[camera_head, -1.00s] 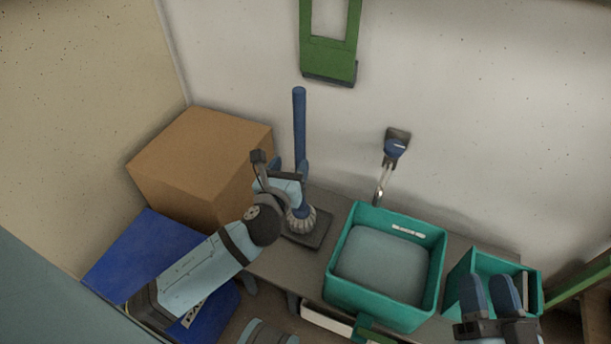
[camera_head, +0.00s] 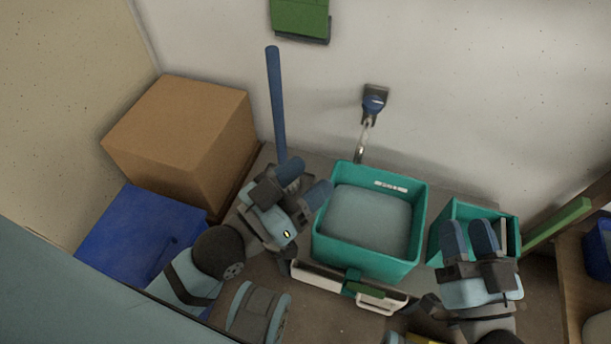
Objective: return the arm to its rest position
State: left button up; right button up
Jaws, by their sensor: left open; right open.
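My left gripper (camera_head: 304,181) is open and empty, its blue fingertips just left of the large teal bucket. It is in front of the blue upright pole (camera_head: 277,105) and hides the lower end of that pole. My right gripper (camera_head: 469,239) is open, at the lower right, in front of the small teal bucket (camera_head: 459,214) and covering part of it.
A cardboard box (camera_head: 185,130) and a blue box (camera_head: 140,232) stand at the left. A white-and-green item (camera_head: 350,287) lies before the bucket. A wooden shelf (camera_head: 575,285) is at the right.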

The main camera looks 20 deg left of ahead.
dwell(0.5)
pick_arm(q)
jog(key=s+a+r+g+y+p, duration=0.4)
jog(key=a+r+g+y+p, duration=0.1)
jog(key=p, duration=3.1)
jog(key=shift+a+r+g+y, duration=0.5)
jog(key=shift+a+g, duration=0.3)
jog(key=shift+a, duration=0.45)
pick_arm(e)
jog(key=s+d+r+g+h, duration=0.4)
jog(key=d+r+g+h, duration=0.1)
jog(key=d+r+g, duration=0.1)
jog(key=shift+d+g+h, duration=0.3)
jog(key=shift+d+h, duration=0.1)
jog(key=shift+d, duration=0.35)
pick_arm(q)
jog(key=shift+r, duration=0.1)
pick_arm(e)
jog(key=shift+r, duration=0.1)
